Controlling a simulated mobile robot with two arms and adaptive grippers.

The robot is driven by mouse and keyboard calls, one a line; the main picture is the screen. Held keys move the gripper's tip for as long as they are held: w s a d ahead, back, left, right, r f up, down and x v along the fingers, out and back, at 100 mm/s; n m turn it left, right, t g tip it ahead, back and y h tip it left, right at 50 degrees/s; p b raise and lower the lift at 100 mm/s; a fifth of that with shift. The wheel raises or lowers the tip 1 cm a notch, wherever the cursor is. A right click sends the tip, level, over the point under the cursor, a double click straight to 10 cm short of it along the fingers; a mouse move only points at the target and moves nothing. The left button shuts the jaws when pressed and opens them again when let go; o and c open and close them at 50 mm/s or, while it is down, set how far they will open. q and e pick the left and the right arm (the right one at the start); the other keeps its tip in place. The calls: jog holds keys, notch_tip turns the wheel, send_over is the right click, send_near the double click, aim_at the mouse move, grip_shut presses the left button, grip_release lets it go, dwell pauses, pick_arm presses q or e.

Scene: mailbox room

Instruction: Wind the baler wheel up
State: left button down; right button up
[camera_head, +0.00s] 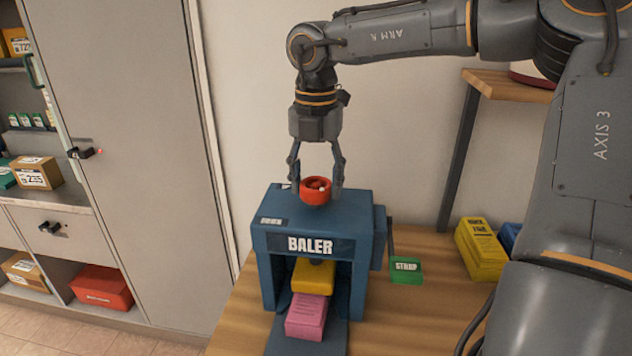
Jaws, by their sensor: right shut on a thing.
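The baler (312,245) is a blue press with a dark label plate, standing on a wooden table. Its red wheel (316,197) sits on top of it. My right gripper (316,188) points straight down with one finger on each side of the wheel and is shut on it. My left gripper is not in view.
A green strap box (406,270) sits right of the baler, and a yellow box (480,249) stands farther right beside a blue one (510,237). A wooden shelf (508,86) is at the back right. Grey cabinets (130,140) with parcels are at left.

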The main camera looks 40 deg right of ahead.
jog(key=n, duration=0.4)
jog(key=shift+n, duration=0.3)
jog(key=n, duration=0.4)
jog(key=shift+n, duration=0.3)
jog(key=n+p, duration=0.1)
jog(key=n, duration=0.3)
jog(key=shift+n, duration=0.3)
jog(key=n+p, duration=0.1)
jog(key=n, duration=0.4)
jog(key=n+p, duration=0.1)
jog(key=n, duration=0.4)
jog(key=shift+n, duration=0.4)
jog(key=n, duration=0.4)
jog(key=shift+n+p, duration=0.3)
jog(key=shift+p, duration=0.1)
jog(key=n, duration=0.5)
jog(key=shift+p, duration=0.4)
jog(key=n, duration=0.4)
jog(key=shift+p, duration=0.3)
jog(key=shift+n, duration=0.5)
